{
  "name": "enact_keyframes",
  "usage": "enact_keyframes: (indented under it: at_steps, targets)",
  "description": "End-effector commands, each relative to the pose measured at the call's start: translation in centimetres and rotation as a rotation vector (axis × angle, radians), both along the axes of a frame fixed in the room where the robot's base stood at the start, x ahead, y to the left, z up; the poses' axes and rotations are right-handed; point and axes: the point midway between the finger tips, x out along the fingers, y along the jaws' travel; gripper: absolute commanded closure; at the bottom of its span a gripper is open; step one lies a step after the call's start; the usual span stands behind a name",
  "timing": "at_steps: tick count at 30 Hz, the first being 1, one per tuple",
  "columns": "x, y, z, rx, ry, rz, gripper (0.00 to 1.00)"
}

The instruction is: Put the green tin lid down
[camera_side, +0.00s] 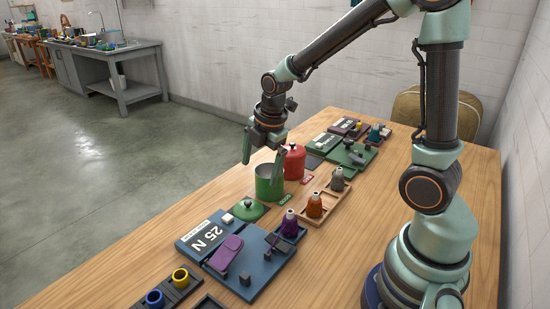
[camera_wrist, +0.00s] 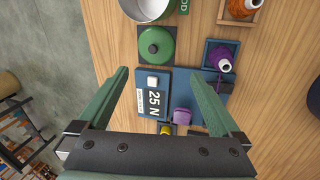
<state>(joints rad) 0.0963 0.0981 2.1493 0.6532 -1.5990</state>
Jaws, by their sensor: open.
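The green tin lid (camera_side: 249,209) lies on a dark square pad on the table, knob up. It also shows in the wrist view (camera_wrist: 156,45). The green tin (camera_side: 266,184) stands uncovered beside it, and its pale inside shows at the top of the wrist view (camera_wrist: 148,7). My gripper (camera_side: 264,158) is open and empty, above the table near the green tin in the side view. In the wrist view its two fingers (camera_wrist: 162,78) are spread wide, and the lid lies beyond them, apart from both.
A red tin (camera_side: 294,162) with its lid on stands behind the green tin. A blue board marked 25 N (camera_side: 206,235) lies in front of the lid. Skeins on cones, purple (camera_side: 289,224) and orange (camera_side: 314,206), stand in trays to the right. The table's left edge is clear.

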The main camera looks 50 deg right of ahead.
Motion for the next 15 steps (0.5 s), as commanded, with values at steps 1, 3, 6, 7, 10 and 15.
enact_keyframes:
  at_steps: [1, 3, 6, 7, 10, 15]
  targets:
    - [-0.2, 0.1, 0.6, 0.008, -0.009, -0.029, 0.0]
    - [-0.6, 0.4, 1.7, 0.028, -0.028, -0.11, 0.0]
    - [-1.8, 1.0, 3.8, 0.082, -0.068, -0.293, 0.0]
    - [-2.3, 1.2, 4.6, 0.103, -0.083, -0.359, 0.0]
    - [-4.0, 1.9, 6.7, 0.185, -0.126, -0.589, 0.0]
    - [-7.0, 2.9, 9.3, 0.343, -0.184, -0.967, 0.0]
